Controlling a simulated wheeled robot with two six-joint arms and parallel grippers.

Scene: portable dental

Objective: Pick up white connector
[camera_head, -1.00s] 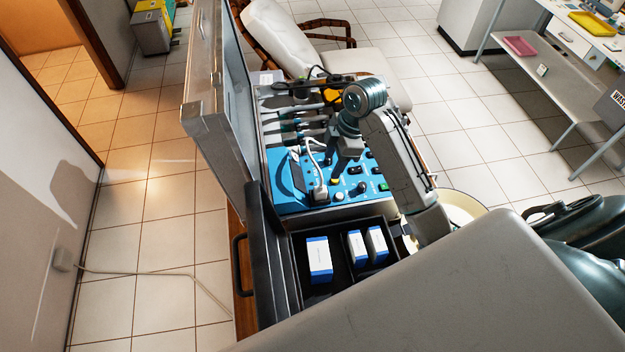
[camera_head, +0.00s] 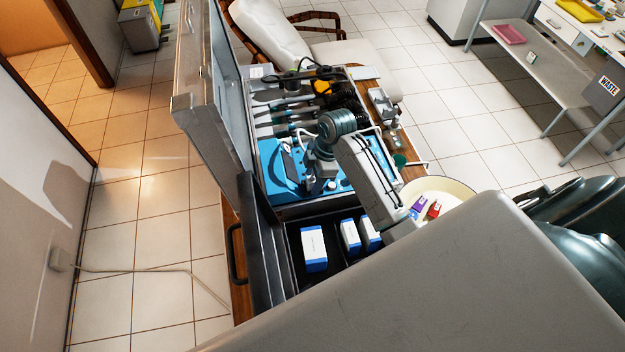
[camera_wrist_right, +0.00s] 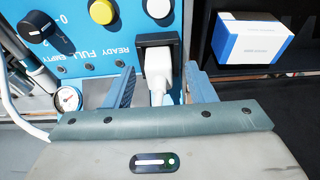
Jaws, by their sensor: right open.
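The white connector (camera_wrist_right: 158,66) sits in a black square socket (camera_wrist_right: 168,42) on the blue panel, with a white cable end running below it in the right wrist view. My right gripper (camera_wrist_right: 160,76) is open, with one blue-grey finger on each side of the connector and small visible gaps between. In the head view my right gripper (camera_head: 316,178) is low over the blue panel (camera_head: 284,186) and hides most of the connector. My left gripper is not in view.
A blue-and-white box (camera_wrist_right: 252,38) lies in the black tray beside the panel. A black knob (camera_wrist_right: 36,27), a yellow button (camera_wrist_right: 102,11) and a gauge (camera_wrist_right: 68,98) are close by. The open case lid (camera_head: 205,110) stands at the left.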

